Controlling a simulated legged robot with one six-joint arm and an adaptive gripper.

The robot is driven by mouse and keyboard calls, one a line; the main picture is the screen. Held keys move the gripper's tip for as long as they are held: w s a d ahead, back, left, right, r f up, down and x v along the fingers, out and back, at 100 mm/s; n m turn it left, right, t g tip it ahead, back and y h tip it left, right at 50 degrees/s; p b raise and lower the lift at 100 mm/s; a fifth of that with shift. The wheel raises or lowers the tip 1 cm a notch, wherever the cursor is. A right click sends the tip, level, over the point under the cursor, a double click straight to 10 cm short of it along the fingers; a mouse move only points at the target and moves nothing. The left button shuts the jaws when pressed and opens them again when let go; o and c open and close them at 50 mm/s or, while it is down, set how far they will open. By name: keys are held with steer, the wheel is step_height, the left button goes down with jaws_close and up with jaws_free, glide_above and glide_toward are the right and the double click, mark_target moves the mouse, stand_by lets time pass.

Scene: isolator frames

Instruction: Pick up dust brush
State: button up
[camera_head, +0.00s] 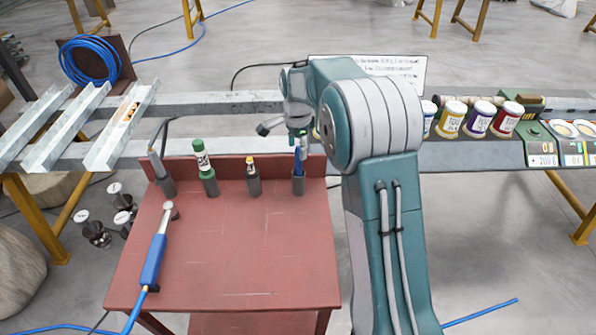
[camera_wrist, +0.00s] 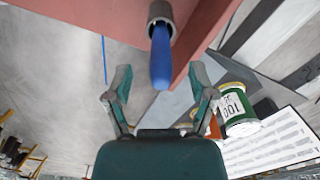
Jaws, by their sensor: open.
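A blue handle (camera_head: 299,161) stands upright in a grey cup (camera_head: 299,186) at the back right of the red table. No bristles show, so I cannot tell for sure that it is the dust brush. The handle also shows in the wrist view (camera_wrist: 161,60), sticking out of its cup (camera_wrist: 158,12). My gripper (camera_wrist: 160,78) is open, with one finger on each side of the handle in the picture and apart from it. In the head view my gripper (camera_head: 299,138) is just above the handle, and its fingers are partly unclear.
Other cups at the red table's (camera_head: 230,255) back edge hold a green marker (camera_head: 202,158), a dark yellow-topped tool (camera_head: 252,167) and a grey tool (camera_head: 157,163). A blue-handled tool (camera_head: 155,255) lies at left. Paint cans (camera_head: 478,118) stand on the beam at right.

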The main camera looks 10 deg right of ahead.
mark_target(298, 160)
step_height(298, 160, down, 4)
steer(key=shift+w+d+f, duration=0.1)
steer(key=shift+w, duration=0.05)
steer(key=shift+d+f, duration=0.25)
steer(key=shift+f, duration=0.1)
steer(key=shift+a, duration=0.25)
jaws_close()
steer(key=shift+d, duration=0.1)
